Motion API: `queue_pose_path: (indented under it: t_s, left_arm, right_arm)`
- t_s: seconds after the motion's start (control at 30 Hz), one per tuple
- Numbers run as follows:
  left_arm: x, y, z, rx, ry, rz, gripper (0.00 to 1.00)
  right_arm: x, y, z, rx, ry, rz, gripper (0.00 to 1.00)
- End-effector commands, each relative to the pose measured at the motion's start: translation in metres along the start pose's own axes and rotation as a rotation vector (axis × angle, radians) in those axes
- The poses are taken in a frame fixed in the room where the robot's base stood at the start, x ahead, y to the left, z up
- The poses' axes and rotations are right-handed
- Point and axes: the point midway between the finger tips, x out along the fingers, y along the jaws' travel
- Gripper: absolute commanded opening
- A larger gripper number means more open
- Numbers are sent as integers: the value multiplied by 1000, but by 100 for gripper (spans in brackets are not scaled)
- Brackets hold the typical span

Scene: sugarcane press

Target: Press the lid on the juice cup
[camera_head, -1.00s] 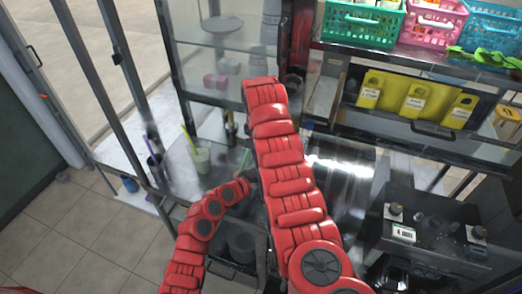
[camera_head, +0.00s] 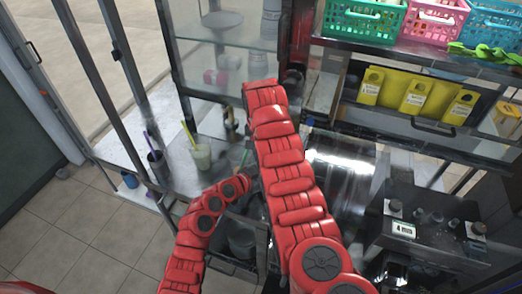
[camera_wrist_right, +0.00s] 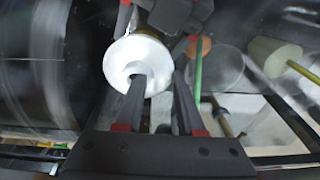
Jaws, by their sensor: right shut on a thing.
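In the right wrist view a round white lid (camera_wrist_right: 114,66) with a raised middle faces the camera. My right gripper (camera_wrist_right: 161,78) is shut on its right-hand edge, one finger lying across it. What lies under the lid is mostly hidden, so I cannot tell whether it touches a cup. My left gripper (camera_wrist_right: 165,15), black with red bits, is just beyond the lid at the top; its hold is unclear. In the head view my right arm hides both grippers. A cup of pale green drink (camera_head: 202,157) with a yellow straw stands on the counter; it also shows in the right wrist view (camera_wrist_right: 272,58).
A dark cup (camera_head: 157,163) with a purple straw stands left on the counter. A shiny metal drum (camera_head: 340,175) is right of my right arm. A glass case (camera_head: 220,45) is behind. A black unit with a display (camera_head: 403,230), yellow bins (camera_head: 415,97) and baskets (camera_head: 362,20) are at the right.

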Motion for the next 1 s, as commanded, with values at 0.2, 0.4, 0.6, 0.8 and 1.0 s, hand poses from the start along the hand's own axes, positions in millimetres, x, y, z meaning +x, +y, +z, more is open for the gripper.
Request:
queue_pose_path:
  t_s: [0.2,0.4,0.6,0.8,1.0]
  left_arm:
    - [0,0,0,0,1,0,0]
    - [0,0,0,0,1,0,0]
    - [0,0,0,0,1,0,0]
    - [0,0,0,0,1,0,0]
    - [0,0,0,0,1,0,0]
  right_arm:
    - [5,0,1,0,-1,1,0]
    - [9,1,1,0,-1,1,0]
    - [11,0,2,0,-1,0,48]
    - [11,0,1,0,0,0,72]
    - [10,0,1,0,0,0,72]
